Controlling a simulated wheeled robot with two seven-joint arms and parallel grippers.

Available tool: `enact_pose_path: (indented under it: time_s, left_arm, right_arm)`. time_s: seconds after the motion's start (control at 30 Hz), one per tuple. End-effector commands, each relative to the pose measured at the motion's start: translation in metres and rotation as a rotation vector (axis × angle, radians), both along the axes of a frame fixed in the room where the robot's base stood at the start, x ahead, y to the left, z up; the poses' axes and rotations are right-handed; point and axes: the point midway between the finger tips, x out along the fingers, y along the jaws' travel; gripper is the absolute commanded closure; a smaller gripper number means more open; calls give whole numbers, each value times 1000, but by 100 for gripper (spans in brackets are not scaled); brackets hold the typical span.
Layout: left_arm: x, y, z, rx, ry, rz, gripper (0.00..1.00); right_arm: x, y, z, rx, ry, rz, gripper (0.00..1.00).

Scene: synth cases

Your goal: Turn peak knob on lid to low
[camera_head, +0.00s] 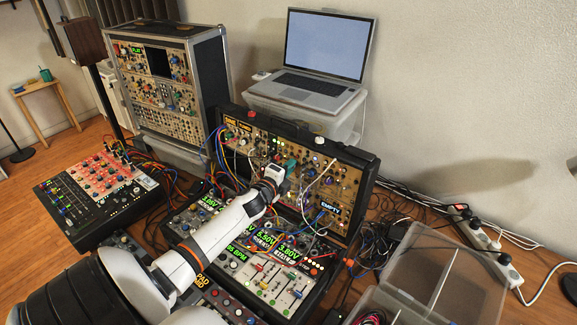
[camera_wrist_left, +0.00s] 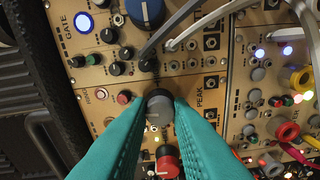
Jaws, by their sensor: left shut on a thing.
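The lid (camera_head: 328,168) of the open synth case stands upright and carries gold panels with knobs, lights and cables. My left gripper (camera_head: 289,166) reaches up to the lid's panel from the lower left. In the left wrist view its two teal fingers (camera_wrist_left: 160,112) are shut on the sides of a grey-topped dark knob (camera_wrist_left: 159,104). The word PEAK is printed just right of this knob. A red-capped knob (camera_wrist_left: 167,162) sits directly below it. In the head view the gripper hides the held knob. Its exact pointer setting is unclear.
Patch cables (camera_wrist_left: 232,33) cross the panel close above the fingers. The case's lower half (camera_head: 283,282) lies in front of the lid. A laptop (camera_head: 322,58) stands behind, a mixer (camera_head: 97,190) at left, and a clear bin (camera_head: 447,277) at right.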

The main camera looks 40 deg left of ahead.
Motion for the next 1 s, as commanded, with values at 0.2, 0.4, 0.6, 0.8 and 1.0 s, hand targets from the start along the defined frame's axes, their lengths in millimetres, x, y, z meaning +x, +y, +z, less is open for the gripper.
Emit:
enact_pose_path:
  time_s: [0.2, 0.4, 0.6, 0.8, 1.0]
  left_arm:
    - [0, 1, 1, -85, -10, 11, 100]
    - [0, 1, 0, -119, -13, 14, 100]
    - [0, 1, 0, -126, -15, 15, 100]
    - [0, 1, 0, -124, -14, 15, 100]
    - [0, 1, 0, -124, -14, 14, 59]
  right_arm:
    - [0, 0, 5, 0, 0, 0, 64]
    - [0, 0, 7, 0, 0, 0, 64]
    - [0, 0, 7, 0, 0, 0, 64]
    - [0, 0, 7, -1, 0, 0, 64]
    - [0, 0, 7, -1, 0, 0, 64]
